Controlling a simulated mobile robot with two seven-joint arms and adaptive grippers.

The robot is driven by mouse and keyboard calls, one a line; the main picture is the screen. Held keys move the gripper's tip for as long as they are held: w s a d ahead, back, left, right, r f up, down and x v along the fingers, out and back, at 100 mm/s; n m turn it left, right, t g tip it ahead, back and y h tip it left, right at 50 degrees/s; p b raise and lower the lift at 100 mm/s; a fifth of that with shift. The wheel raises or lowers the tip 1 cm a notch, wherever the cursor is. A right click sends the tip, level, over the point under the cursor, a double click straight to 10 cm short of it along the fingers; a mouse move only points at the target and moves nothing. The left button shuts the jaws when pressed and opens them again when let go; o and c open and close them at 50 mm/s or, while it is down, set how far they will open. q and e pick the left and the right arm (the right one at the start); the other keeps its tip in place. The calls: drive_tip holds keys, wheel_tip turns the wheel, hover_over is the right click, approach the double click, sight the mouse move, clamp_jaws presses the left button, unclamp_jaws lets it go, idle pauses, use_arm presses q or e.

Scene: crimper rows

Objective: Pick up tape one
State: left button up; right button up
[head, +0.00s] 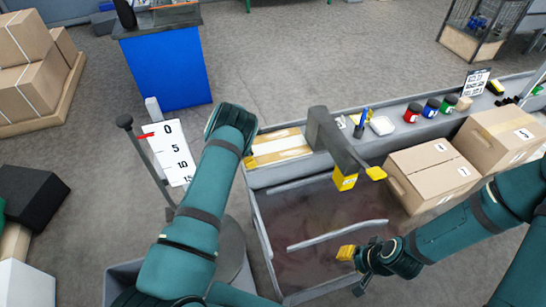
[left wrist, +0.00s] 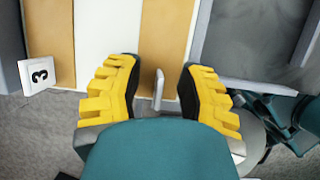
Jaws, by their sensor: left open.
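I cannot single out tape one by any mark in these views. Small round items stand on the grey ledge in the head view: a red-sided one (head: 412,112), a blue-sided one (head: 431,107) and a green-sided one (head: 449,103), all with dark tops. My left gripper (left wrist: 158,90) is open in the left wrist view, its yellow fingers wide apart over a tan and white striped surface. A slim grey piece shows between them. In the head view I cannot make out the left gripper clearly. My right gripper (head: 352,268) is low at right of centre; its jaw gap is unclear.
A grey boxy arm (head: 340,142) juts over the grey-edged area.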

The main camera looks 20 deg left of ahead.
use_arm(q)
clamp_jaws()
drive_tip(key=shift+r, duration=0.15)
